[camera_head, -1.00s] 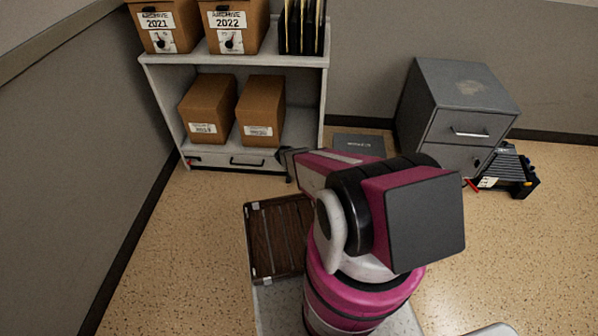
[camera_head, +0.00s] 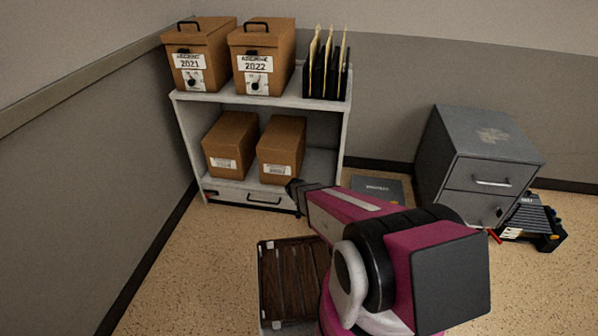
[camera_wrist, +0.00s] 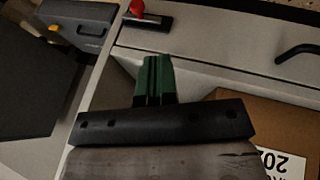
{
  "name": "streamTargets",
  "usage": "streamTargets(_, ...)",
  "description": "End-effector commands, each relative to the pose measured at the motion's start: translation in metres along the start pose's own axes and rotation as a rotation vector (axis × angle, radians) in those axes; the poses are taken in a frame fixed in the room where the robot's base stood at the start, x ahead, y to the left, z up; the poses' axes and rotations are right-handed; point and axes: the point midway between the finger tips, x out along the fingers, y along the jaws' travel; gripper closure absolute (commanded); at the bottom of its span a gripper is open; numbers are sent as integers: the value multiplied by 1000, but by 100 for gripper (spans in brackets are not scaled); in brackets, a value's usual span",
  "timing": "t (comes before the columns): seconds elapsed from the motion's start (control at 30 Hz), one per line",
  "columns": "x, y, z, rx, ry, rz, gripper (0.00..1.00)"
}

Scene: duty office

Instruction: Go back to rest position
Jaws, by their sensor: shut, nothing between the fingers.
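My gripper (camera_head: 294,190) shows at the end of my pink and black arm in the head view, in front of the right end of the shelf unit's drawer. It is small and dark there. In the wrist view its green fingers (camera_wrist: 155,66) are together with nothing between them. Behind them is a pale surface with a dark handle (camera_wrist: 298,52) and a red knob (camera_wrist: 137,8) on a dark plate. A brown box (camera_wrist: 285,112) with an upside-down label shows at lower right.
The shelf unit (camera_head: 345,125) holds archive boxes 2021 (camera_head: 198,57) and 2022 (camera_head: 262,60), black file holders (camera_head: 326,70) and two plain boxes below. A grey cabinet (camera_head: 480,165) stands right, a black device (camera_head: 535,222) beside it. A brown slatted crate (camera_head: 287,280) is in front. Left is wall.

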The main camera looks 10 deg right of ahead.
Motion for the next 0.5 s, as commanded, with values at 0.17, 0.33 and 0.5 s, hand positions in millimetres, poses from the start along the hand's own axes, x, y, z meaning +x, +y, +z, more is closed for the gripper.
streamTargets(0.17, -7, 4, 0, 1, -6, -1, 100)
streamTargets(0.33, -59, 37, 1, -4, -58, -17, 100)
streamTargets(0.5, -143, 85, 11, -32, -158, -79, 100)
